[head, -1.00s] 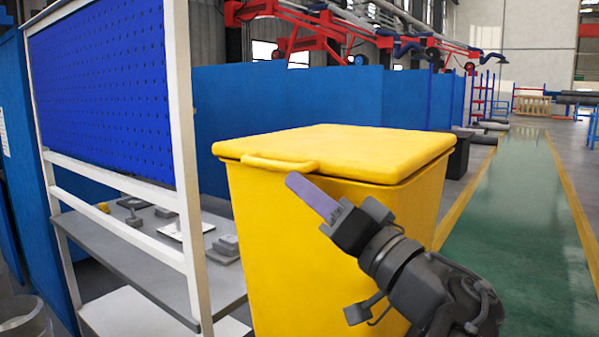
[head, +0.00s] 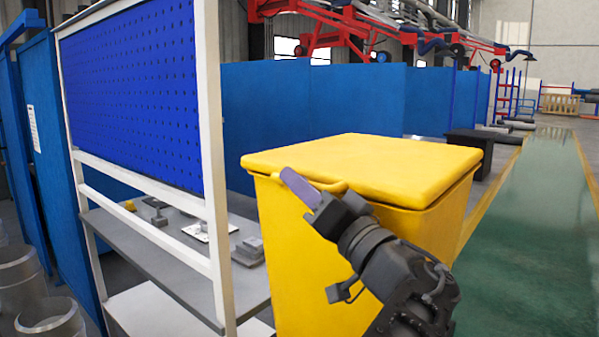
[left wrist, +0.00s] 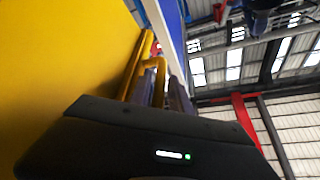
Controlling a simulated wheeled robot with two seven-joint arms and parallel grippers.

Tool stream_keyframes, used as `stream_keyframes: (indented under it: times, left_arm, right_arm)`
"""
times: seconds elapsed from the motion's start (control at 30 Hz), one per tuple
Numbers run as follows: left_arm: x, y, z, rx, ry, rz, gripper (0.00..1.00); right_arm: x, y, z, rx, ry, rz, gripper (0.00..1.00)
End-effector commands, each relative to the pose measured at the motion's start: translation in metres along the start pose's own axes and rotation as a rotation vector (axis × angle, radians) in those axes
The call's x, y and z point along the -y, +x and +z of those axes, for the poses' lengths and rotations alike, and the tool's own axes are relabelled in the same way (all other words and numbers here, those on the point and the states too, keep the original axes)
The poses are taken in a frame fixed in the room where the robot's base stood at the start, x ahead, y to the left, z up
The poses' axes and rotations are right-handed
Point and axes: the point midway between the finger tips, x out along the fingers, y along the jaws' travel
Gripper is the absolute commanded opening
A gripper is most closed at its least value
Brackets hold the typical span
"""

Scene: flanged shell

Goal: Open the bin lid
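The yellow bin (head: 300,270) stands in front of me with its yellow lid (head: 365,165) down on top. A yellow bar handle (head: 332,187) runs along the lid's front edge at the left; my gripper hides part of it. My left gripper (head: 300,187), with a purple finger pad, overlaps the handle's left part in the head view. In the left wrist view the handle (left wrist: 152,66) lies just beyond the gripper body, close to a purple finger (left wrist: 178,97). Contact and the finger gap cannot be made out. My right gripper is out of view.
A white-framed rack with a blue pegboard (head: 130,95) and a grey shelf (head: 170,260) with small parts stands close on the left. Metal cylinders (head: 50,320) stand at the lower left. Blue panels (head: 310,110) are behind. A green floor lane (head: 530,230) is open on the right.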

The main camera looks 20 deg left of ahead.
Motion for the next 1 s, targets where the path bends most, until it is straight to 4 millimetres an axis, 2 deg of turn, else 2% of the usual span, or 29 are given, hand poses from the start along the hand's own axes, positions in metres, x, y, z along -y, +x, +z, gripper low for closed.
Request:
stream_keyframes:
  times: [0.3, 0.6, 1.0]
  left_arm:
    - [-0.0004, 0.0026, 0.0004, -0.001, -0.001, 0.0, 0.23]
    - [-0.0003, 0.0025, 0.0003, -0.001, -0.001, 0.0, 0.0]
    - [-0.0003, 0.0024, 0.0002, -0.001, -0.001, 0.0, 0.0]
  right_arm:
    - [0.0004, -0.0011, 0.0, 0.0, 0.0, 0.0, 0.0]
    - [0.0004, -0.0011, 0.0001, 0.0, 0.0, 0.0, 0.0]
    - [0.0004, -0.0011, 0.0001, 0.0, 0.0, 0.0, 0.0]
